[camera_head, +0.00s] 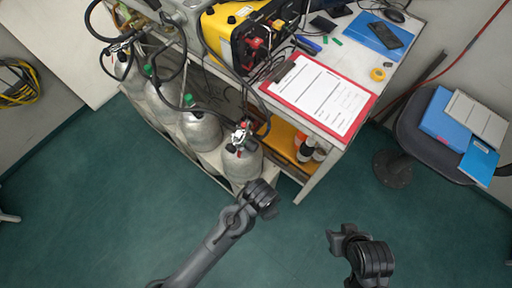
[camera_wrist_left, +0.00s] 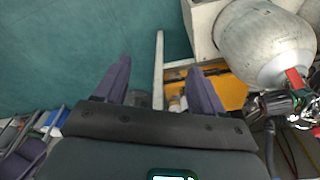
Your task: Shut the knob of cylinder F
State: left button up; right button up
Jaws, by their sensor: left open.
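Several grey cylinders stand in a slanting row along the bench; I cannot read which one is F. The nearest cylinder (camera_head: 243,162) has a valve (camera_head: 239,138) with red and green parts on top. In the left wrist view this cylinder (camera_wrist_left: 265,40) is at upper right, its metal valve (camera_wrist_left: 285,103) below it with a red part and a dark knob. My left gripper (camera_head: 268,200) is just in front of this cylinder, apart from it. In the left wrist view its fingers (camera_wrist_left: 160,85) are spread and empty. My right gripper (camera_head: 338,241) hangs low at right; its fingers are unclear.
The bench holds a yellow-black unit (camera_head: 245,32), a red clipboard (camera_head: 318,93) and a blue folder (camera_head: 372,36). Black hoses (camera_head: 181,60) run above the cylinders. A chair (camera_head: 425,130) with folders stands at right. The green floor (camera_head: 110,200) in front is clear.

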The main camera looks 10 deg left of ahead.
pick_arm(q)
jog(key=w+d+f+m+y, duration=0.1)
jog(key=w+d+m+y, duration=0.15)
jog(key=d+m, duration=0.35)
jog(key=m+t+y+b, duration=0.5)
jog(key=y, duration=0.6)
send_near(257, 148)
jog(key=b+x, duration=0.4)
jog(key=x, duration=0.5)
jog(key=shift+s+f, duration=0.1)
jog(key=shift+s, duration=0.1)
jog(key=shift+x, duration=0.95)
jog(key=shift+w, duration=0.1)
jog(key=c, duration=1)
jog(key=shift+c, duration=0.2)
